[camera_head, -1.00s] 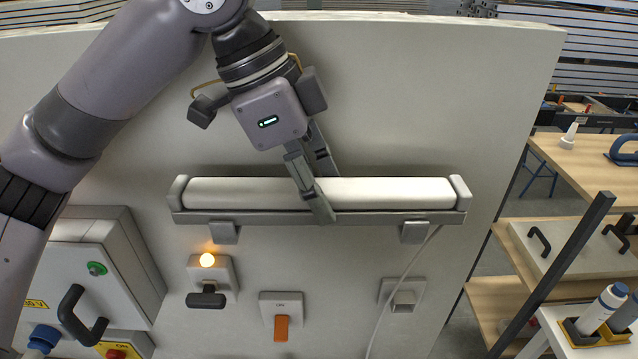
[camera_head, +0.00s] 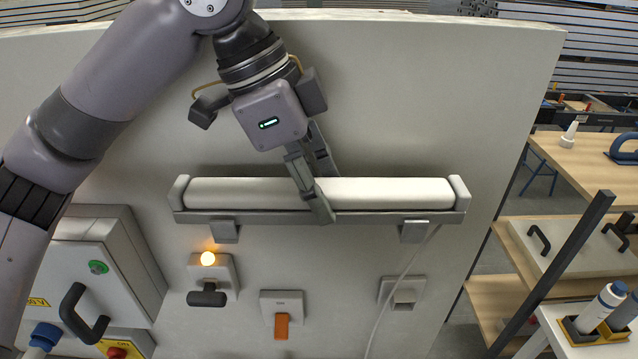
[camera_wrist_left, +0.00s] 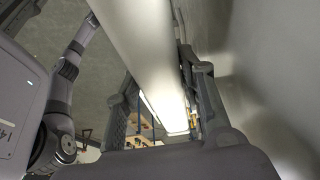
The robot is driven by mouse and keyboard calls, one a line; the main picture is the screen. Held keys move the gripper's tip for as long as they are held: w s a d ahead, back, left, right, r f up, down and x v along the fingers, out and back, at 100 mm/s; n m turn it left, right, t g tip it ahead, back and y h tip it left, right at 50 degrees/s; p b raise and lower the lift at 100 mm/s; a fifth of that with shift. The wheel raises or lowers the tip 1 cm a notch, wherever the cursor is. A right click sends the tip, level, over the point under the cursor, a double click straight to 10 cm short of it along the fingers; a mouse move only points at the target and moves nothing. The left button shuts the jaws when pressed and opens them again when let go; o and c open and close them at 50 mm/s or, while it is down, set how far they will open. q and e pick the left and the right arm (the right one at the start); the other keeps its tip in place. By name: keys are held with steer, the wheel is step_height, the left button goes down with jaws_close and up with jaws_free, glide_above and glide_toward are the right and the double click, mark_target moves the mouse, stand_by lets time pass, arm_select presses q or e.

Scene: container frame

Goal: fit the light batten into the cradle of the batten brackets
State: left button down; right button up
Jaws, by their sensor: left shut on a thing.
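The light batten (camera_head: 390,193) is a long white tube with grey end caps on a grey rail. It lies level against the pale wall panel. My left gripper (camera_head: 318,200) is shut on the batten near its middle, coming from above. The batten also fills the middle of the left wrist view (camera_wrist_left: 145,50), between the fingers. Two grey batten brackets show just under the rail, one at left (camera_head: 224,232) and one at right (camera_head: 414,231). The rail hides their upper parts, so I cannot tell whether the batten is seated in the cradles. My right gripper is not in view.
Below on the panel (camera_head: 420,100) are a lit switch (camera_head: 208,272), an orange-lever switch (camera_head: 282,315) and a socket (camera_head: 402,292) by a hanging cable. A grey cabinet (camera_head: 95,270) stands at lower left. Benches (camera_head: 590,160) stand at right. The panel above the batten is bare.

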arm_select(q)
steer(key=shift+f, duration=0.85)
stand_by(0.7)
steer(key=c, duration=1)
jaws_free()
steer(key=shift+o, duration=0.2)
steer(key=v, duration=1.2)
steer(key=shift+r, duration=0.1)
steer(key=shift+r, duration=0.1)
step_height(320, 180, up, 6)
steer(key=shift+f, duration=0.1)
